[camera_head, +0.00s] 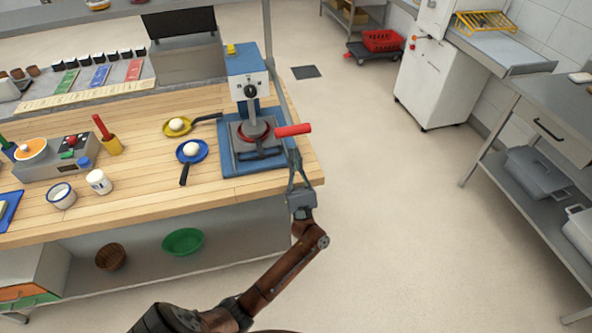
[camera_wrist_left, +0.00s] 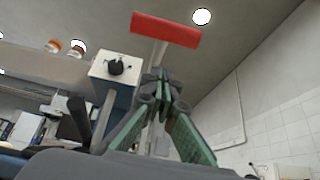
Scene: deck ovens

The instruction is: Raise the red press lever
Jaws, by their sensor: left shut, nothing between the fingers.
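The blue press (camera_head: 246,75) stands at the right end of the wooden table. Its lever ends in a red handle (camera_head: 293,130), which sticks out to the right past the press base. The red handle also shows at the top of the left wrist view (camera_wrist_left: 165,30), with its pale rod running down behind my fingertips. My left gripper (camera_head: 294,158) is just below the handle in the head view, pointing up, with its fingers (camera_wrist_left: 160,88) shut and empty. I cannot tell whether the fingertips touch the handle or rod. My right gripper is not in view.
A yellow pan (camera_head: 177,125) and a blue pan (camera_head: 191,150), each with a white ball, lie left of the press. A white jar (camera_head: 98,181) and a cup (camera_head: 61,195) stand further left. The floor (camera_head: 400,200) right of the table is clear.

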